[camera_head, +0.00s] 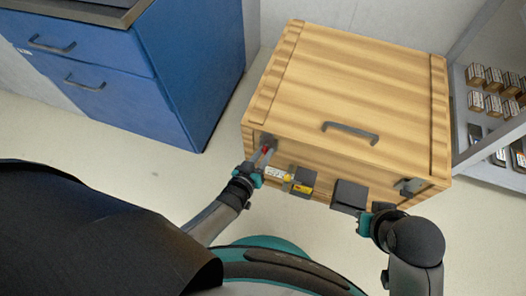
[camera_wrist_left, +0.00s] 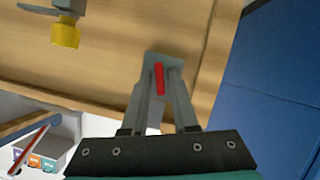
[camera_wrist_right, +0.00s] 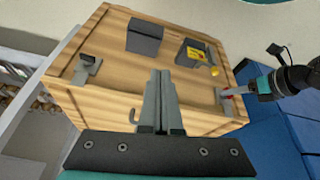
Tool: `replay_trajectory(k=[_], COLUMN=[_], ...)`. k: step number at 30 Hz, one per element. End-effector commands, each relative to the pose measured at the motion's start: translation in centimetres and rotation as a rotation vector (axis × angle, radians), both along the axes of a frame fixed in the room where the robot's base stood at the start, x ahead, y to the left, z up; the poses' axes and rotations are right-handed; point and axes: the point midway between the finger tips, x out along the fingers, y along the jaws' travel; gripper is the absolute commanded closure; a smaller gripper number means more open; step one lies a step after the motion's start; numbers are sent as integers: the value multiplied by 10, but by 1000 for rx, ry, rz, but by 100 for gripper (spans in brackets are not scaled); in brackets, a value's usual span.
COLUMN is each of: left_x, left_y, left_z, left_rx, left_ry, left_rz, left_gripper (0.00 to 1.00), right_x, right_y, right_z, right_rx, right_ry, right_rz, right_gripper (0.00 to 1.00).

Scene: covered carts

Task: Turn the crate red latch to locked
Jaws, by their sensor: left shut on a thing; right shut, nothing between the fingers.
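The wooden crate (camera_head: 355,80) stands on the floor with its lid shut. Its red latch (camera_head: 266,149) is on a grey plate at the left end of the front face; the red lever also shows in the left wrist view (camera_wrist_left: 159,78). My left gripper (camera_head: 263,157) is shut on the red latch, one finger on each side of the lever. The fingers partly cover the plate. My right gripper (camera_wrist_right: 160,75) is shut and empty, in front of the crate's right part. Its fingertips are hard to make out in the head view.
The crate front also bears a yellow-marked lock box (camera_head: 301,184), a dark box (camera_head: 350,194) and a grey latch (camera_head: 408,187) at right. A handle (camera_head: 350,132) is on the lid. A blue cabinet (camera_head: 175,75) stands left, a shelf with small boxes (camera_head: 478,74) right.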

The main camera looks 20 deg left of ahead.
Motion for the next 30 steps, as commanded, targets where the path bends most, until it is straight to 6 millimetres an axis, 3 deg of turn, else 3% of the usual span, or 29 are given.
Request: replay_trajectory(k=[12, 28, 29, 30], left_x=[0, 0, 0, 0], left_y=[-1, -1, -1, -1], left_z=[0, 0, 0, 0], left_rx=[175, 196, 196, 196], left_ry=[-6, -8, -8, -8], left_rz=[0, -1, -1, -1], left_gripper=[100, 100, 70, 65], right_x=[0, 0, 0, 0], right_y=[0, 0, 0, 0], right_z=[-9, -10, -10, -10], right_rx=[-1, -1, -1, -1], right_ry=[12, 12, 13, 13], right_rz=[0, 0, 0, 0], right_gripper=[100, 100, 100, 100])
